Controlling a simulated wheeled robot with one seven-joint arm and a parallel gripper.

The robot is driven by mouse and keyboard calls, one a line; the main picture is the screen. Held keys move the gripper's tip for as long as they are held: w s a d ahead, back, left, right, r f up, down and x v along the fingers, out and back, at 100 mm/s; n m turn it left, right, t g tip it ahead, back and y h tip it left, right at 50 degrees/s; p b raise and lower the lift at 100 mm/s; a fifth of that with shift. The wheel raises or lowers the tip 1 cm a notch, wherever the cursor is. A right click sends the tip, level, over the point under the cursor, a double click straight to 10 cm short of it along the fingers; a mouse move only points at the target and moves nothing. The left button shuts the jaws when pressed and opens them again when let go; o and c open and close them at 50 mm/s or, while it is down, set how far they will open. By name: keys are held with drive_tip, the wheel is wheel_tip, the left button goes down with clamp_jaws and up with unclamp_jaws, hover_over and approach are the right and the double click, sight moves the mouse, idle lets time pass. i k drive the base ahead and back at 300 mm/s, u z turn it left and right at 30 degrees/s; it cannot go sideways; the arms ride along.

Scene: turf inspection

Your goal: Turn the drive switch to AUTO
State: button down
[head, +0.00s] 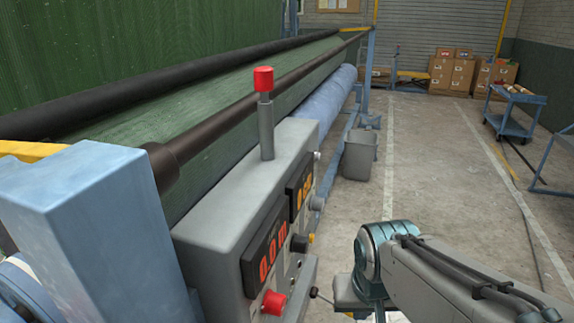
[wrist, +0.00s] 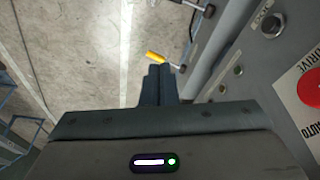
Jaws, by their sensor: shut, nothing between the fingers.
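The grey control box (head: 240,195) stands left of my arm in the head view. A red round knob (head: 273,302) sits low on its panel. In the wrist view this panel is at the right, with a red knob (wrist: 311,88) cut by the edge, beside the printed words DRIVE and AUTO. I cannot tell for sure that this knob is the drive switch. My gripper (wrist: 158,68) is shut and empty, left of and apart from the red knob. A yellow-ended handle (wrist: 156,57) shows just beyond the fingertips; contact is unclear. The fingers are hard to make out in the head view.
The box carries a red display (head: 265,245), an orange display (head: 300,188) and a red-topped post (head: 264,80). A dark roller bar (head: 210,130) and green turf (head: 130,60) lie behind. A grey bin (head: 360,155) and blue cart (head: 515,110) stand farther off. Concrete floor (head: 430,165) is open between.

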sight(274, 303)
drive_tip(key=k, duration=1)
drive_tip(key=z, duration=1.35)
drive_tip(key=i, duration=0.75)
drive_tip(key=u, duration=1.5)
